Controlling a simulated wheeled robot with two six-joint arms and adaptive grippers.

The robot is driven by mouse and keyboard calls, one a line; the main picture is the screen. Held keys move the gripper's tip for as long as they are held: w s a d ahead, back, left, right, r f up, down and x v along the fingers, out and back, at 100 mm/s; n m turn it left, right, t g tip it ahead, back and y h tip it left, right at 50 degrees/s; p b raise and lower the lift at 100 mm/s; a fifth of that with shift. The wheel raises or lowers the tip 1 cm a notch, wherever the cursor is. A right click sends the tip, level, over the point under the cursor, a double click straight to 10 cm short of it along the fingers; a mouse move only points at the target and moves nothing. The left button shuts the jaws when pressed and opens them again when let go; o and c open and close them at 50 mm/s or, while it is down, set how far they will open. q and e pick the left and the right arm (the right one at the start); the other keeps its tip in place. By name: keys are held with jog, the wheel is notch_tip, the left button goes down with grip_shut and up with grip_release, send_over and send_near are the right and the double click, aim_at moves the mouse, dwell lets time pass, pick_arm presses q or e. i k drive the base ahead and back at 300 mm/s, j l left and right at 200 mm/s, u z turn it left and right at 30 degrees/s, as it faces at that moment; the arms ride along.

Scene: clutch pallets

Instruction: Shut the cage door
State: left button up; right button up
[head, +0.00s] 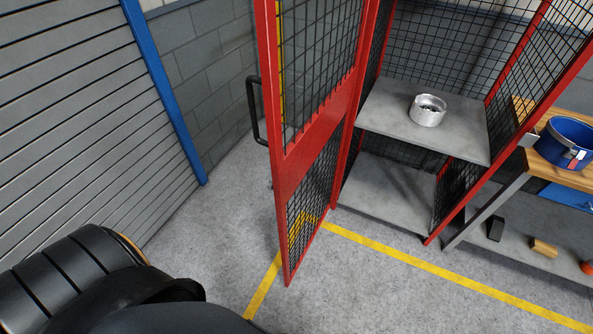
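The red-framed cage door (301,166) with black mesh panels stands wide open in the middle of the head view. It swings out toward me from its hinge side on the left of the cage. A black handle (254,110) sits on the door's free edge, facing left. The cage (366,95) behind it has a grey shelf (400,133) holding a round metal part (428,110). Part of a dark arm of mine shows at the lower left, apart from the door. Neither of my grippers is in view.
A wooden-topped bench (550,173) stands right of the cage, with a blue container (566,143) on top and small items on its lower shelf. A slatted shutter (80,110) and blue post (163,90) are at left. Yellow lines (420,264) mark the open floor.

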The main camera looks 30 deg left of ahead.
aim_at(290, 166)
jog(key=j+z, duration=0.4)
jog(key=j, duration=1.6)
jog(key=i+j, duration=0.15)
jog(key=j+z, duration=0.05)
jog(key=j, duration=0.05)
